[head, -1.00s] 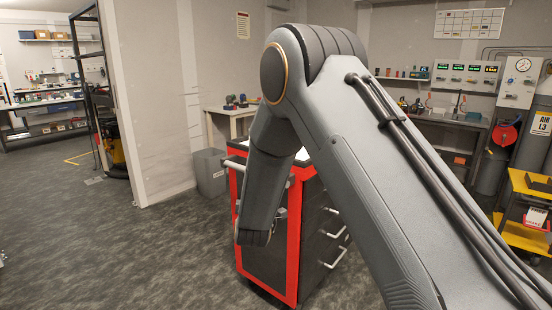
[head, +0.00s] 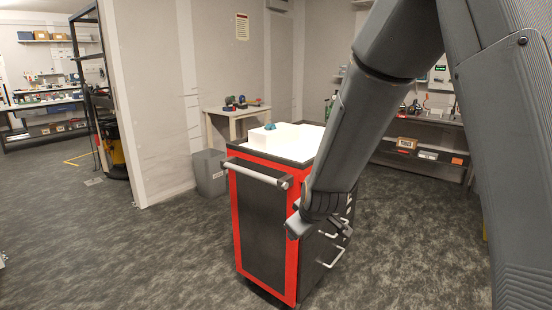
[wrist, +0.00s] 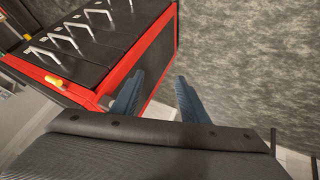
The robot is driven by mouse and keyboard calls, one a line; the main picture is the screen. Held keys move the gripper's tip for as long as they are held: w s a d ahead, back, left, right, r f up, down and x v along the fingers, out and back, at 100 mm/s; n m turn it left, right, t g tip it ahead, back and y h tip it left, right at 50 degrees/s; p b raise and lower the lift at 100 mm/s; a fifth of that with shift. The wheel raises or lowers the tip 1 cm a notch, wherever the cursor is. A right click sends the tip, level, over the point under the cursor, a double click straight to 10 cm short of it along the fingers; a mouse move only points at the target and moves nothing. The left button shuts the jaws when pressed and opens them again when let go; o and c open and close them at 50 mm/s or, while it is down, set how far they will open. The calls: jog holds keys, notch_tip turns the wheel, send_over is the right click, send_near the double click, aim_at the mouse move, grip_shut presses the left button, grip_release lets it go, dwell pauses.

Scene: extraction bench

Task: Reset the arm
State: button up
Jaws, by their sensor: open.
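My gripper shows in the wrist view (wrist: 160,76) as two blue fingers spread apart, with nothing between them. Beyond the fingers are the red edge of a tool cart and grey floor. In the head view my arm comes in from the upper right and slants down in front of the cart's right side. Its lower end hangs near the cart's front right corner; whether it touches the cart I cannot tell.
The red and black tool cart (head: 263,222) stands close to my arm. A white box (head: 283,140) with a small blue-green thing is on its top. A grey bin (head: 209,173) and a small table (head: 236,111) stand behind. Floor at the left is clear.

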jog(key=s+d+m+g, duration=0.2)
jog(key=s+d+m, duration=0.1)
jog(key=s, duration=0.6)
jog(key=s+d+r+m+g+h, duration=0.1)
jog(key=s+d+m+g, duration=0.2)
jog(key=s, duration=0.6)
jog(key=s+d+m+g+p, duration=0.1)
jog(key=s+d+m+g, duration=0.1)
jog(key=s+d, duration=0.4)
jog(key=s+m, duration=0.1)
jog(key=s, duration=0.2)
jog(key=shift+s+d+r+g, duration=0.25)
jog(key=shift+s+r+g, duration=0.05)
jog(key=shift+r, duration=0.05)
